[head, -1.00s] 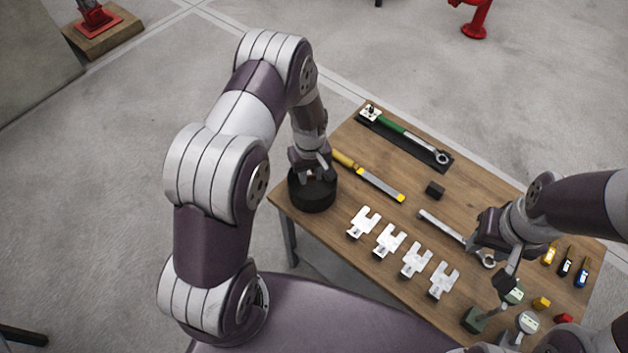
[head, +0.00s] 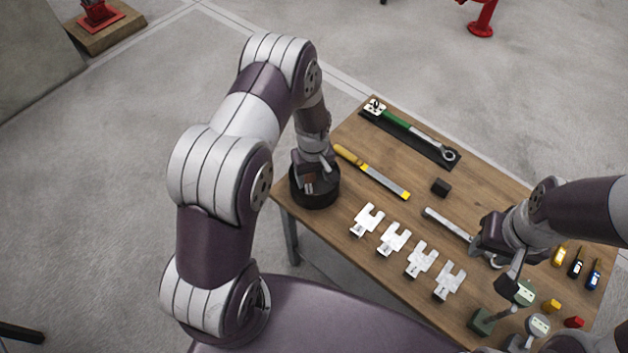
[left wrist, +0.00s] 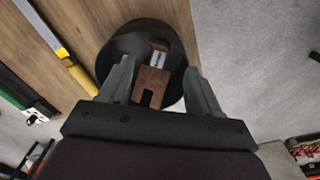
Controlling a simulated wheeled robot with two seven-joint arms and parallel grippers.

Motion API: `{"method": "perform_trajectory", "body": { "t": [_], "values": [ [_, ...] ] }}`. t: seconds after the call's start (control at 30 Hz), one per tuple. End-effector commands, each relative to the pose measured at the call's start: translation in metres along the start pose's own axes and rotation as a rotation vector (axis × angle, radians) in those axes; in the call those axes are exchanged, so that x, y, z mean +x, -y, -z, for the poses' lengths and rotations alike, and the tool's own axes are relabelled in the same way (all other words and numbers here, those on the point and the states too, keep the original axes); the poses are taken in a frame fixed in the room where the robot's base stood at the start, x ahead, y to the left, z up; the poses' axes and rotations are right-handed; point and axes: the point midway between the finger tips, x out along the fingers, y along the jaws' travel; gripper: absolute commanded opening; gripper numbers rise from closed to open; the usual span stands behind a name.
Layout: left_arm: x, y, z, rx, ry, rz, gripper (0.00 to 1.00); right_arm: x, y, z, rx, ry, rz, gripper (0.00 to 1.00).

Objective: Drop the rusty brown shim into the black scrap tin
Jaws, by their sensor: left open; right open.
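The black scrap tin (head: 316,198) stands at the left corner of the table. It also shows in the left wrist view (left wrist: 108,52). My left gripper (head: 308,187) points down at the tin's mouth, its fingers spread apart. The rusty brown shim (left wrist: 151,84), slotted and with a pale label, shows between the fingertips (left wrist: 160,85) but apart from them, within the tin's outline. A bit of brown shows there in the head view (head: 308,179). I cannot tell whether the shim rests on the tin's bottom. My right gripper (head: 492,258) is open over the table's right part.
Several pale slotted shims (head: 394,239) lie in a row along the near side. A yellow-handled file (head: 372,173), a torque wrench (head: 408,130) on a black mat, a dark block (head: 440,187) and a spanner (head: 447,223) lie around the middle. Gauges and small coloured items crowd the right.

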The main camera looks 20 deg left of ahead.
Motion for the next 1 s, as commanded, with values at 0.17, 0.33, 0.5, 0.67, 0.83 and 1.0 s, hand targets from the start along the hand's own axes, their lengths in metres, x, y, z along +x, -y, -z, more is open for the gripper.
{"method": "perform_trajectory", "body": {
  "t": [0.17,0.33,0.5,0.67,0.83,1.0],
  "values": [
    [-0.041,-0.001,0.002,0.000,-0.005,-0.004,0.63,0.003,0.000,0.000,0.000,0.000,0.000,0.43],
    [-0.086,-0.001,0.002,0.000,-0.004,-0.003,0.63,0.006,0.000,-0.001,0.000,0.000,0.000,0.43],
    [-0.114,-0.001,0.001,0.000,-0.001,-0.001,0.63,0.007,0.000,-0.001,0.000,0.000,0.000,0.43],
    [-0.121,-0.001,0.001,0.000,0.002,0.001,0.63,0.007,0.000,-0.001,0.000,0.000,0.000,0.43],
    [-0.121,-0.001,0.001,0.000,0.001,0.001,0.63,0.007,0.000,-0.001,0.000,0.000,0.000,0.43],
    [-0.121,-0.001,0.001,0.000,0.001,0.001,0.63,0.007,0.000,-0.001,0.000,0.000,0.000,0.43]
  ]
}}
